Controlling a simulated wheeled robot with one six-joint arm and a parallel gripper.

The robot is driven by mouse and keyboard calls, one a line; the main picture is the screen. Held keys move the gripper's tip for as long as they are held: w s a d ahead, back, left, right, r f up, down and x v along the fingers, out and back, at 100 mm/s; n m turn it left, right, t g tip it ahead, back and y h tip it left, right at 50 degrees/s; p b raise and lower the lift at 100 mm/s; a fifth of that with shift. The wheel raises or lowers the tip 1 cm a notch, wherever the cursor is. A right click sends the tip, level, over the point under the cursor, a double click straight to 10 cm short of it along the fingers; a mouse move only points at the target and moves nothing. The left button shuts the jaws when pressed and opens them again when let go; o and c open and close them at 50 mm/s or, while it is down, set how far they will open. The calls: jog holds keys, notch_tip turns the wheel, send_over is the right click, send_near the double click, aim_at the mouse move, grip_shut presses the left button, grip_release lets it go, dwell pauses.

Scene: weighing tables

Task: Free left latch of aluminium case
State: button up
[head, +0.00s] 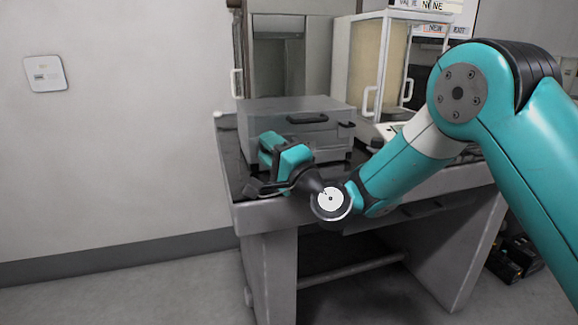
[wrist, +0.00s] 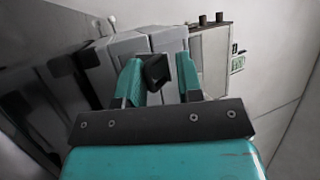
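The aluminium case (head: 270,108) is a grey box with its lid down, standing on the table in the head view. Its front has a black handle (head: 308,118) and a dark right latch (head: 347,124). My gripper (head: 268,147) is in front of the case's left front part and hides the left latch in the head view. In the wrist view, a small black block (wrist: 156,72), which looks like the left latch, sits between the two teal fingers of my gripper (wrist: 159,70). The fingers stand apart, with a visible gap on the block's right; contact on its left is unclear.
The case stands near the left end of the dark-topped table (head: 235,160). A glass-walled balance cabinet (head: 375,60) with white handles stands behind right. Another grey cabinet (head: 318,50) is behind the case. Open floor (head: 130,290) lies left of the table.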

jog(key=b+v, duration=1.6)
jog(key=v, duration=0.1)
jog(key=shift+b, duration=0.35)
jog(key=shift+f, duration=0.1)
